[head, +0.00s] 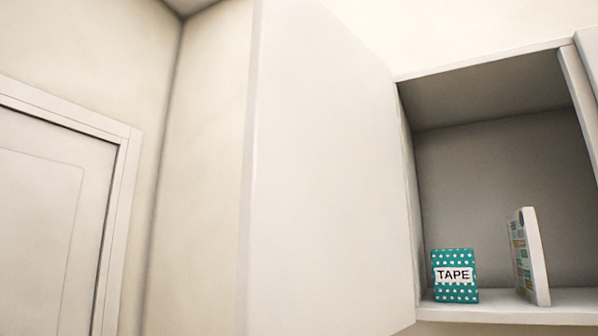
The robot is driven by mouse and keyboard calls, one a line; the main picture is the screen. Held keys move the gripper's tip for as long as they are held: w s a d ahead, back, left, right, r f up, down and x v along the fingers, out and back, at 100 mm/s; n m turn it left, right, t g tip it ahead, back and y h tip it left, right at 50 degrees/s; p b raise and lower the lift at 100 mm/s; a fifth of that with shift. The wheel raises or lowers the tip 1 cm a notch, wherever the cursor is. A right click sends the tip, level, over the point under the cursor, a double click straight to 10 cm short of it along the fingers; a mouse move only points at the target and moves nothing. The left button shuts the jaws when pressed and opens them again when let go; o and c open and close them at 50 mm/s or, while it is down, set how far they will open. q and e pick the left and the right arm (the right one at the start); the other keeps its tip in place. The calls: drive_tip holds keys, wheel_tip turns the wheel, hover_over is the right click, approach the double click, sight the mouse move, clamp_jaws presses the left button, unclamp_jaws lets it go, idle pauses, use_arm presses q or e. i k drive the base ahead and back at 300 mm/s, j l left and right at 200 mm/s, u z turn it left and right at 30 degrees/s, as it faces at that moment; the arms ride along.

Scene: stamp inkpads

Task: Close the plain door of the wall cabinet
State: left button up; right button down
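The wall cabinet (506,310) is at the right of the head view, and its inside shows. Its plain white door (325,180) stands wide open, swung out to the left of the opening towards me. The door's free edge (250,170) is near the middle left of the picture, and its hinge side meets the cabinet's left wall. The bottom of the door is cut off by the frame. Neither of my grippers is in view.
A teal dotted tape box (456,290) and an upright thin white box or book (530,256) stand on the cabinet's bottom shelf, inside the opening. A framed door or panel (45,220) is on the wall at left. A white panel edge (588,60) borders the cabinet's right.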

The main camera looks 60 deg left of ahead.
sight(324, 245)
drive_tip(key=k+j, duration=0.1)
drive_tip(key=j, duration=0.3)
drive_tip(key=k+j, duration=0.1)
drive_tip(key=j, duration=0.3)
drive_tip(key=k+j, duration=0.1)
drive_tip(key=j, duration=0.35)
drive_tip(key=k+j, duration=0.15)
drive_tip(key=j, duration=0.25)
